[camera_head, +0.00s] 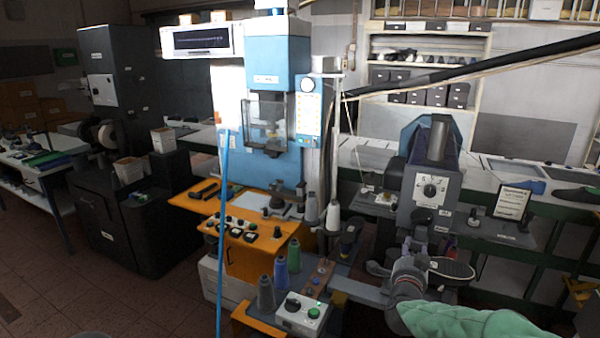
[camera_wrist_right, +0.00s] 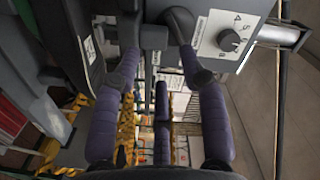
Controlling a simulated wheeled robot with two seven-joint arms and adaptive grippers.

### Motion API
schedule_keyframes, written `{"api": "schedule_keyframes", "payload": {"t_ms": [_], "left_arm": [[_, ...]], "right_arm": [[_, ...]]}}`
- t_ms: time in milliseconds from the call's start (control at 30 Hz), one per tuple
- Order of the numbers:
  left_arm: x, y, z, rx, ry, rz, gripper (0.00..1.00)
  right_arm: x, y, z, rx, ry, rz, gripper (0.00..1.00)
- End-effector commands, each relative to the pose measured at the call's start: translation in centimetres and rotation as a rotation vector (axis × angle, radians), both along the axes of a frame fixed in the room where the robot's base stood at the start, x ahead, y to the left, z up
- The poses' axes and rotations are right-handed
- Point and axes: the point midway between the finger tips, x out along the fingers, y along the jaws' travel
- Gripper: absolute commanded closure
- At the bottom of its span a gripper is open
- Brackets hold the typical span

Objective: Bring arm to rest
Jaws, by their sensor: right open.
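My right arm, in a green sleeve (camera_head: 470,320), comes in from the bottom right of the head view. Its right gripper (camera_head: 417,248) is in front of the grey machine with a dial (camera_head: 431,189). My left gripper is not in view.
A blue press (camera_head: 277,65) stands at centre over an orange worktable (camera_head: 262,262) with thread spools (camera_head: 294,255) and a control box (camera_head: 300,314). A dark oval piece (camera_head: 452,268) is beside my wrist. Open floor (camera_head: 110,300) shows at left.

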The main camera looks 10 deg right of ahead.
Motion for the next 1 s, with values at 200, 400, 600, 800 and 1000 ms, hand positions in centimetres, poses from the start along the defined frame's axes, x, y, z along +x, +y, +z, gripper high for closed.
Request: {"api": "schedule_keyframes", "payload": {"t_ms": [200, 400, 600, 800, 1000], "left_arm": [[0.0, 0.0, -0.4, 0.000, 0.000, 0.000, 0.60], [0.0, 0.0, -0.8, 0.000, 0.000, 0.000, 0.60], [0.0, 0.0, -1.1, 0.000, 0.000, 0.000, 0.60], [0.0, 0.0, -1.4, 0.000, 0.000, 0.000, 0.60], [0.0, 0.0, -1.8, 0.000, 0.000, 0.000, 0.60]], "right_arm": [[0.5, 4.8, -11.4, -0.029, 0.253, 0.166, 0.57], [-2.0, 10.1, -23.2, -0.046, 0.521, 0.360, 0.57], [-7.6, 15.6, -33.8, -0.044, 0.779, 0.570, 0.57], [-16.1, 20.7, -42.4, -0.020, 1.026, 0.797, 0.57], [-25.9, 25.0, -48.0, 0.022, 1.244, 1.029, 0.57]]}}
